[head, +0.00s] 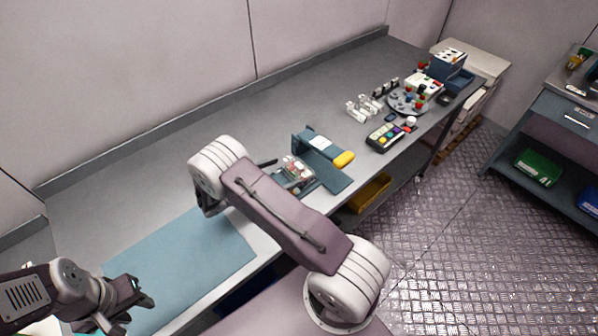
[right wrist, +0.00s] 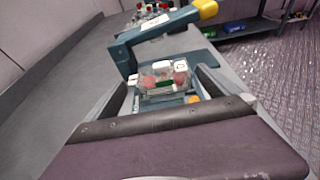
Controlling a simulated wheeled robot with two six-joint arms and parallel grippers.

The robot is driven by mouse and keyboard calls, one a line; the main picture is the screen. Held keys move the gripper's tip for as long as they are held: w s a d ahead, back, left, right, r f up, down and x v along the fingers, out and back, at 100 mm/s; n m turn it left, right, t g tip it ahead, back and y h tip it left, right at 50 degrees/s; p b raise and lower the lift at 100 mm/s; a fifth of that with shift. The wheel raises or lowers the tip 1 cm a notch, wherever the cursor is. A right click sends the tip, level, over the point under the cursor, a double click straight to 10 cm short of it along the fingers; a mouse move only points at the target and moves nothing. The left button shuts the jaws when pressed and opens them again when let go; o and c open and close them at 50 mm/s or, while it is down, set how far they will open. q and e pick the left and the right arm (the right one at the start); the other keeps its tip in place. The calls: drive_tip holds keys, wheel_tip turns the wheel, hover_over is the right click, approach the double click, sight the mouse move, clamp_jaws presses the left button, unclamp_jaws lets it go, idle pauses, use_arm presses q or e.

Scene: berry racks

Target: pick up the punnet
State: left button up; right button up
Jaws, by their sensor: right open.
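The punnet (right wrist: 163,82) is a clear box with red berries and pale patches on it. It stands at the blue-grey press with the yellow-tipped handle (right wrist: 160,28), in the middle of the right wrist view. In the head view the punnet (head: 297,172) is partly hidden by my right arm. My right gripper (right wrist: 165,88) is open, with one finger on each side of the punnet; contact cannot be made out. My left gripper (head: 130,303) is over the blue mat (head: 190,262), far from the punnet; its jaw gap is unclear.
The press (head: 322,160) stands right beside the punnet, its handle (head: 344,159) to the right. Farther back are a coloured-button device (head: 385,138), clear holders (head: 363,107) and a round tray (head: 396,103). The bench behind is clear.

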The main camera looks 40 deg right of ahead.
sight(297, 168)
drive_tip(key=shift+d, duration=0.8)
drive_tip(key=shift+d+f+p, duration=0.35)
drive_tip(key=shift+d+p, duration=0.05)
drive_tip(key=shift+d, duration=0.15)
drive_tip(key=p+x, duration=0.1)
drive_tip(key=x, duration=0.3)
drive_tip(key=shift+f+p, duration=0.15)
drive_tip(key=shift+p, duration=0.15)
drive_tip(key=shift+d+f, duration=0.2)
drive_tip(key=shift+d, duration=0.15)
drive_tip(key=c, duration=1.3)
drive_tip(key=shift+r, duration=0.55)
wheel_tip(297, 168, up, 3)
drive_tip(key=shift+a+r+b, duration=0.1)
drive_tip(key=shift+b, duration=0.45)
drive_tip(key=s+r, duration=0.2)
drive_tip(key=s, duration=0.2)
drive_tip(key=s+r, duration=0.2)
drive_tip(key=s, duration=0.1)
drive_tip(key=s+r+b, duration=0.1)
drive_tip(key=s+r, duration=0.1)
drive_tip(key=s, duration=0.2)
drive_tip(key=shift+s+r, duration=0.35)
drive_tip(key=shift+r, duration=0.05)
